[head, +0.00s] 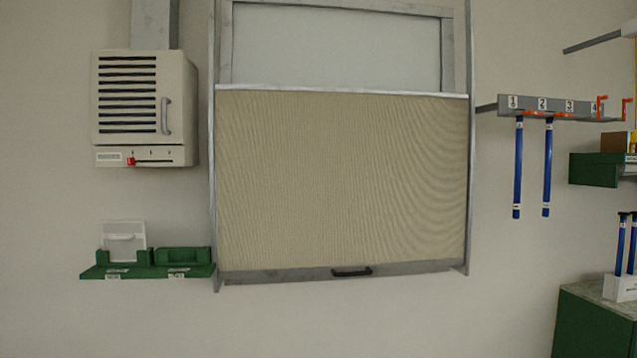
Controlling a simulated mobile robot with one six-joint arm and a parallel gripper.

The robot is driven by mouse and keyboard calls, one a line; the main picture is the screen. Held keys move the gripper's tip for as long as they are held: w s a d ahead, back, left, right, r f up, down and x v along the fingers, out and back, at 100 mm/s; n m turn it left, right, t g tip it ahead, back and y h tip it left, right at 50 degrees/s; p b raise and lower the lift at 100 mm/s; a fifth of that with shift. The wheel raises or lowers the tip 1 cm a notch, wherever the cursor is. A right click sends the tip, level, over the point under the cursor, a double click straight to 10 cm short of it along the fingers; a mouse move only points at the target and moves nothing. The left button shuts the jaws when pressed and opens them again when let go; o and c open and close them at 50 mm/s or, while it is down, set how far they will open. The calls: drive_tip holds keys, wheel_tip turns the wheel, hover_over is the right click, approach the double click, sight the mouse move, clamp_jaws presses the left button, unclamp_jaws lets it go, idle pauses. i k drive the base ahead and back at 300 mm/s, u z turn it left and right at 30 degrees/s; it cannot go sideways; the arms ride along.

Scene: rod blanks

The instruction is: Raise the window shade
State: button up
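The window shade (340,180) is a beige fabric panel in the middle of the head view. It covers the lower, larger part of the window frame. A pale rail (340,91) runs along its top edge. A grey bar (270,276) runs along its bottom edge and carries a small black handle (351,271). Above the shade, a strip of pale window pane (335,47) shows in its grey frame. My gripper is not in view.
Left of the window are a wall heater box (127,100) with a red slider and a green shelf (105,273). Right are a numbered rack (560,107) holding two blue rods (517,170), and a green cabinet (590,325). The wall below the shade is clear.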

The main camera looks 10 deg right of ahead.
sight(338, 182)
drive_tip(key=u, duration=0.5)
drive_tip(key=i, duration=1.2)
drive_tip(key=z, duration=0.05)
